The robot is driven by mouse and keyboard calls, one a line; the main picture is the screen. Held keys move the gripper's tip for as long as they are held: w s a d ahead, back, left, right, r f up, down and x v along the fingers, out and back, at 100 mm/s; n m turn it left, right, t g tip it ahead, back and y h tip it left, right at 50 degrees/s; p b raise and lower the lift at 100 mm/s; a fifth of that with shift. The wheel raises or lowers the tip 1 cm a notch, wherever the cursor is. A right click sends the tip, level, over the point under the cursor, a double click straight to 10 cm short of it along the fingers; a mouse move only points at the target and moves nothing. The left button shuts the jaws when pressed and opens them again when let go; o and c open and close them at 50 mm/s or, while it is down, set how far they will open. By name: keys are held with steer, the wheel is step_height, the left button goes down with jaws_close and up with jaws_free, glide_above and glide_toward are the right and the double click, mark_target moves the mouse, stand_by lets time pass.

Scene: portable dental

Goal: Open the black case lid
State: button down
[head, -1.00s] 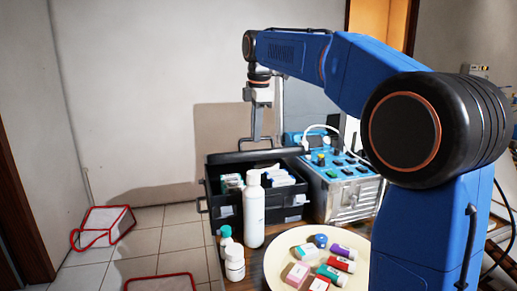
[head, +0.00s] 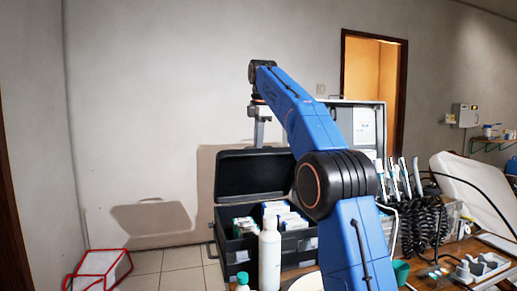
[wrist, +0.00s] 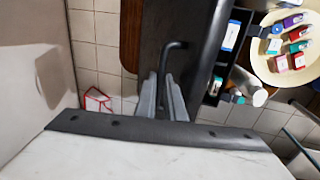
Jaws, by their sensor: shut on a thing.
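The black case (head: 228,252) stands on the wooden table with its lid (head: 250,176) raised at the back, the inner face toward me. White and green packs lie inside the case. My gripper (head: 259,135) is above the lid's top edge in the head view. In the wrist view my gripper (wrist: 172,98) is shut on the lid's black handle (wrist: 163,62), whose bent bar runs between the fingers. The lid's outer face (wrist: 180,25) shows beside it. The grip itself is hidden behind the lid in the head view.
A white bottle (head: 270,255) stands close in front of the case. A cream plate (wrist: 262,62) holds several small coloured boxes. Dental handpieces (head: 405,178) with coiled cords stand right of my arm. A red-edged white container (head: 98,270) is on the floor at left. The wall is behind.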

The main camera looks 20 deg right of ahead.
steer(key=shift+w+f, duration=0.1)
steer(key=shift+w, duration=0.75)
steer(key=c, duration=1.8)
jaws_free()
steer(key=shift+w+f, duration=0.1)
steer(key=shift+c, duration=0.2)
steer(key=shift+r, duration=0.2)
steer(key=shift+s, duration=0.25)
